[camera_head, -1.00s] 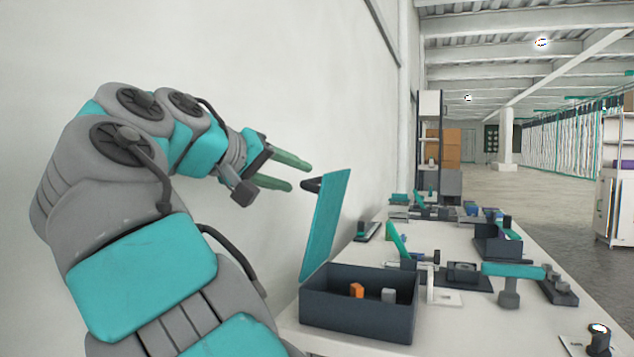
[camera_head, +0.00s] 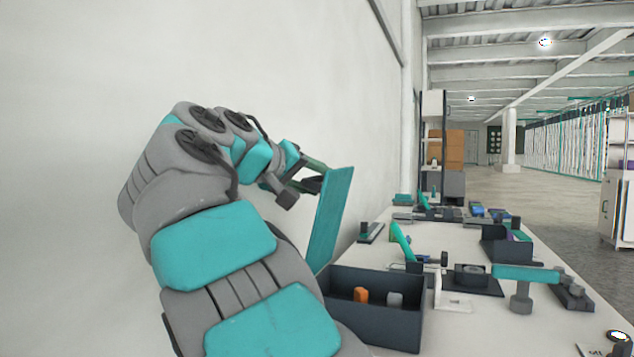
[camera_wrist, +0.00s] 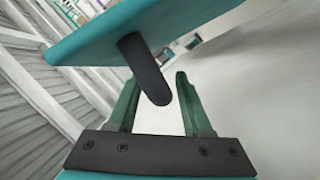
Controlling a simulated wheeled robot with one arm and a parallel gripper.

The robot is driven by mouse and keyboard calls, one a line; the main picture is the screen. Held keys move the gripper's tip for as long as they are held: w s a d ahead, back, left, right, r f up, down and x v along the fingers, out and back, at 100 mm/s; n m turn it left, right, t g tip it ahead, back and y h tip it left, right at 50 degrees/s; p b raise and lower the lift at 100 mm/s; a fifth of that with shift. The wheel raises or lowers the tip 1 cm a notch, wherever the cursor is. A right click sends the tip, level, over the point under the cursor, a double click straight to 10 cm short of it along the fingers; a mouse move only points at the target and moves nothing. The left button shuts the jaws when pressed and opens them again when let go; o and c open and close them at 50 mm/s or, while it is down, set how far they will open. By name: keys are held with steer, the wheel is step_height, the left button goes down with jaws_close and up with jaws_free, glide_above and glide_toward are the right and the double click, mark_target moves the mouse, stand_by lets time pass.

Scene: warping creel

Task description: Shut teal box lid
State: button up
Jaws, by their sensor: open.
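The teal lid (camera_head: 331,214) stands upright, hinged at the left edge of the dark box (camera_head: 386,327). In the wrist view my gripper (camera_wrist: 153,90) is open, and the lid (camera_wrist: 110,35) crosses the top. A dark handle (camera_wrist: 144,70) sticks out from the lid between the two green fingers; I cannot tell whether either finger touches it.
A white table (camera_head: 455,332) runs away to the right with several fixtures on it. A teal-handled tool (camera_head: 527,274) stands right of the box. A plain wall (camera_head: 270,70) rises close behind my arm. An aisle lies beyond the table.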

jaws_close()
stand_by(0.4)
steer(key=shift+f, duration=0.1)
stand_by(0.9)
